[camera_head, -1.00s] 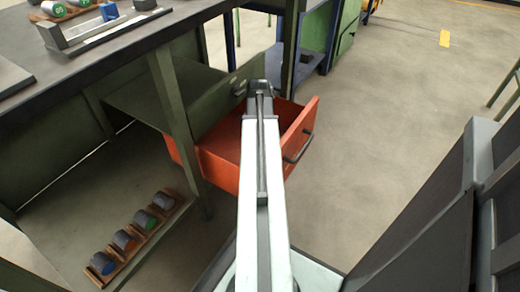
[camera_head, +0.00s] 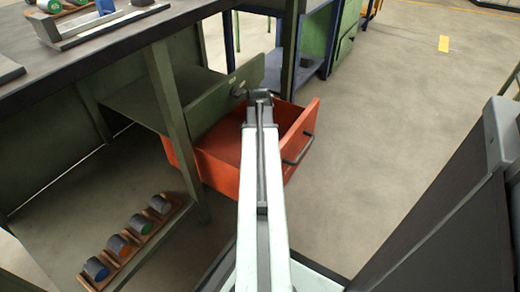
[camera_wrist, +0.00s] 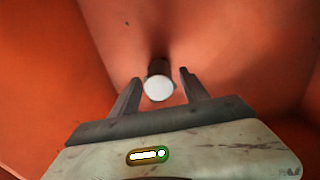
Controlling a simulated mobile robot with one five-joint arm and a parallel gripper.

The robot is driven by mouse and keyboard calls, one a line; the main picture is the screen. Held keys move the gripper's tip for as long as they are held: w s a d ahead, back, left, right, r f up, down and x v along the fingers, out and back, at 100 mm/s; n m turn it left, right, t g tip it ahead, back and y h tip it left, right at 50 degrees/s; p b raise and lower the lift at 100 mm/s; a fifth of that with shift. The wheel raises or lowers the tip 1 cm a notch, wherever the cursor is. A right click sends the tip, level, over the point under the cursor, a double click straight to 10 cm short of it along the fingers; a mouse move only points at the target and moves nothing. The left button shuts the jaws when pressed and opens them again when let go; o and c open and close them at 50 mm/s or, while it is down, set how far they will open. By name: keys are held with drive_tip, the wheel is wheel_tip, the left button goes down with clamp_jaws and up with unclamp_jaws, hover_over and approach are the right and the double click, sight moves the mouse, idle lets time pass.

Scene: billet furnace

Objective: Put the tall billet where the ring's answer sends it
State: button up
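A small dark cylinder with a white round end (camera_wrist: 159,88) stands in the orange drawer in the wrist view. It may be the tall billet, but its height is hard to judge from above. My gripper (camera_wrist: 160,76) is open, its two fingers on either side of the cylinder in the picture with gaps showing. I cannot tell how far below the fingertips it is. In the head view my arm's end (camera_head: 261,96) is over the open orange drawer (camera_head: 220,170) and hides part of its inside. No ring is clearly seen.
Several billets with coloured ends lie in a wooden rack (camera_head: 148,238) on the low shelf. A dark worktop (camera_head: 110,40) holds a grey fixture and more billets at upper left. The drawer handle (camera_head: 298,150) sticks out to the right. Open floor (camera_head: 400,120) lies at right.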

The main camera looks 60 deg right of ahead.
idle(0.3)
wheel_tip(320, 180, up, 13)
drive_tip(key=p, duration=1.3)
drive_tip(key=shift+w+r, duration=0.15)
